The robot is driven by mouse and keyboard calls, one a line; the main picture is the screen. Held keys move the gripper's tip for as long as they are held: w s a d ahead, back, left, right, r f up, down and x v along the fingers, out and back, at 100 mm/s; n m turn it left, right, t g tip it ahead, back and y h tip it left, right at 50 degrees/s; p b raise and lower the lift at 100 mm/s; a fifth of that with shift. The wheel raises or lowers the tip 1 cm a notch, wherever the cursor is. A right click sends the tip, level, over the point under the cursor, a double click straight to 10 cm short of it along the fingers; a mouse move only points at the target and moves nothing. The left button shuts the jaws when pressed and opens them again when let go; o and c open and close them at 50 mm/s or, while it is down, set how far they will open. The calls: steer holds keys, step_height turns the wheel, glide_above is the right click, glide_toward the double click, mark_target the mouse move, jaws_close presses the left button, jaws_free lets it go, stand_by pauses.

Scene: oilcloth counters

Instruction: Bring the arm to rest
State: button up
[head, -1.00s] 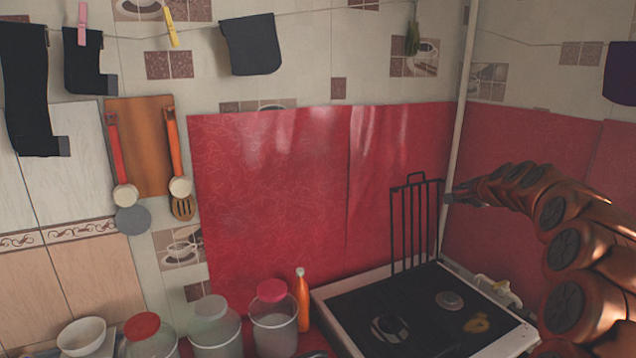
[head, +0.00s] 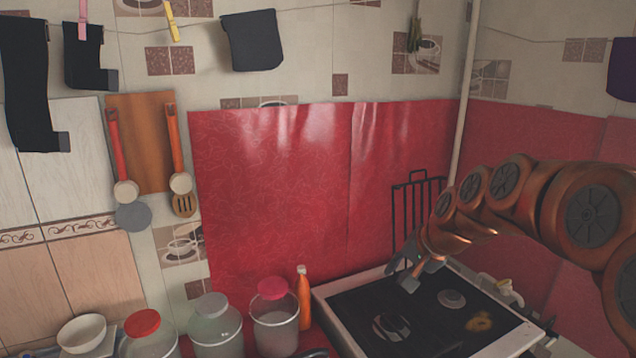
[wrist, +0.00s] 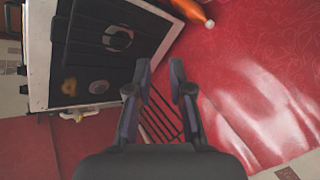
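My copper-coloured arm (head: 520,190) reaches in from the right of the head view and bends down at its end. My gripper (head: 405,275) hangs above the back part of the stove (head: 440,300), in front of the black rack. In the wrist view my gripper (wrist: 160,72) has its two dark fingers apart with nothing between them. The stove (wrist: 90,50) fills the upper left there. I cannot tell how high the fingertips are above the stove top.
A black rack (head: 400,210) stands upright behind the stove. An orange bottle (head: 304,300) and several lidded jars (head: 275,325) stand left of the stove. Red oilcloth (head: 270,190) covers the wall. Socks and a dark cloth (head: 252,42) hang from a line above.

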steer(key=s+f+n+g+h, duration=0.1)
steer(key=s+f, duration=0.3)
steer(key=s, duration=0.8)
steer(key=s+d+f+n+g+h, duration=0.1)
steer(key=s+f+n+g, duration=0.2)
steer(key=s, duration=1)
steer(key=s+f+n+g+h, duration=0.1)
steer(key=s+f, duration=0.4)
steer(key=s, duration=0.7)
steer(key=n+g+b, duration=0.1)
steer(key=g, duration=0.1)
steer(key=shift+s+d+g+h, duration=0.3)
steer(key=shift+s, duration=0.05)
